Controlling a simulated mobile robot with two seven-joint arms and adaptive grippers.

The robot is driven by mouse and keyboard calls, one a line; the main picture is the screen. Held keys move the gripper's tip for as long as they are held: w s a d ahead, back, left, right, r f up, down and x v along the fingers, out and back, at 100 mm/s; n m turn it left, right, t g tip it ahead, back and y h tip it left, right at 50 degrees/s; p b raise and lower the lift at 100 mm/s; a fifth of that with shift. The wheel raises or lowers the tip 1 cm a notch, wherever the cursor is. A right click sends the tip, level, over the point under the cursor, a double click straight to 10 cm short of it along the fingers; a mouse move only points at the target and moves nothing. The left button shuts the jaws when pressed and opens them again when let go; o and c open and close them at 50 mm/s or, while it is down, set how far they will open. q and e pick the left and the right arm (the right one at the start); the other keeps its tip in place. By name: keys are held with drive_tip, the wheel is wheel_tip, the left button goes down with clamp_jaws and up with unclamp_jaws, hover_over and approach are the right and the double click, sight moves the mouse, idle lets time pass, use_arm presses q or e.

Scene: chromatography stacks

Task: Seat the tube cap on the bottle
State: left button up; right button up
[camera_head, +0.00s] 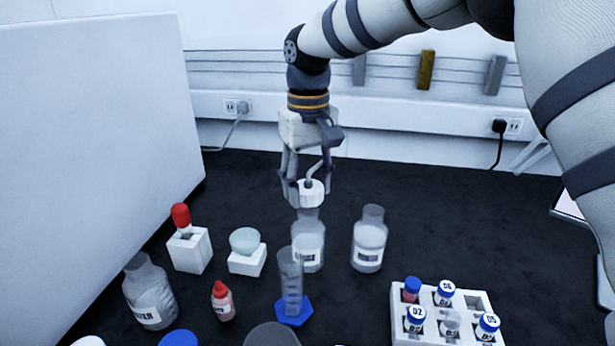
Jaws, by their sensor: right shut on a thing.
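My right gripper (306,190) points down over the middle of the bench. It is shut on a white tube cap (311,194) with a short bent grey tube rising from its top. Straight below in the picture stands a clear labelled bottle (308,243) with an open-looking neck. The cap's lower edge appears right at or just above the bottle's mouth; I cannot tell whether they touch. A second similar clear bottle (369,240) stands to its right. My left gripper is not in view.
A graduated cylinder (290,285) on a blue foot stands in front of the bottle. A glass dish on a white block (246,262), a red-topped dropper in a holder (189,252), a water bottle (150,293) and a red bottle (223,301) are left. A vial rack (455,328) is front right.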

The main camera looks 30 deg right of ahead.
sight(308, 188)
drive_tip(key=shift+f, duration=0.85)
drive_tip(key=shift+w, duration=0.1)
idle(0.3)
drive_tip(key=shift+f, duration=0.1)
drive_tip(key=shift+f, duration=0.95)
